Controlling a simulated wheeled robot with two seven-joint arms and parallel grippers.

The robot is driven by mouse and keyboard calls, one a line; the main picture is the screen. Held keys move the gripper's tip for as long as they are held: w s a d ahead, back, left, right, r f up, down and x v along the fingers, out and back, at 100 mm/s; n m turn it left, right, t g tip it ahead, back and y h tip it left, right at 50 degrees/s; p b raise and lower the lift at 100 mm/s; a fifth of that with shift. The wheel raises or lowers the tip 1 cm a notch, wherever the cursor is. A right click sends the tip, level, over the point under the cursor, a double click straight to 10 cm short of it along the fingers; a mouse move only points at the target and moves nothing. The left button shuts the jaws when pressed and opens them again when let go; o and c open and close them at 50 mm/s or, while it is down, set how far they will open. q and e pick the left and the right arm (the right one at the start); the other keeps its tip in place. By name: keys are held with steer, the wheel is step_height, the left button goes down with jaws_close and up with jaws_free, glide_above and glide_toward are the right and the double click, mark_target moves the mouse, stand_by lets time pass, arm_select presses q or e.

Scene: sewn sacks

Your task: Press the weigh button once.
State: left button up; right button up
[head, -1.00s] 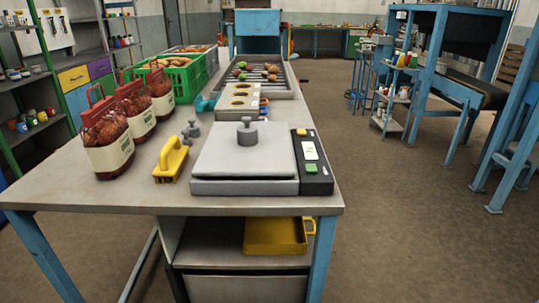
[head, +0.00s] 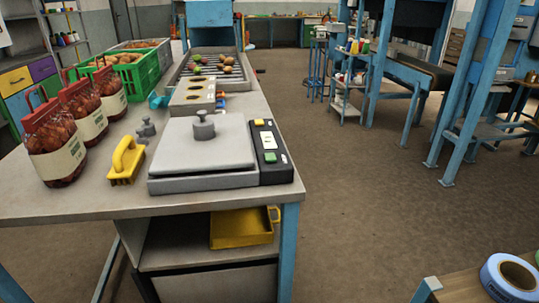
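A weighing scale with a flat grey platform (head: 203,149) stands near the front right of the grey table (head: 110,193). A grey knobbed weight (head: 204,127) sits on the platform. A black control panel (head: 273,174) runs along the scale's right side. It carries a green button (head: 271,158) near its front, a white label or display (head: 268,141) in the middle and a yellow button (head: 260,123) at its far end. I cannot read the label, so I cannot tell which button is the weigh button. Neither of my grippers shows in the head view.
Left of the scale are a yellow-handled tool (head: 127,160), small grey weights (head: 147,129) and several filled sacks (head: 58,150). A green crate (head: 128,76) stands behind. A blue tape roll (head: 509,278) lies on a surface at the lower right. The floor right of the table is clear.

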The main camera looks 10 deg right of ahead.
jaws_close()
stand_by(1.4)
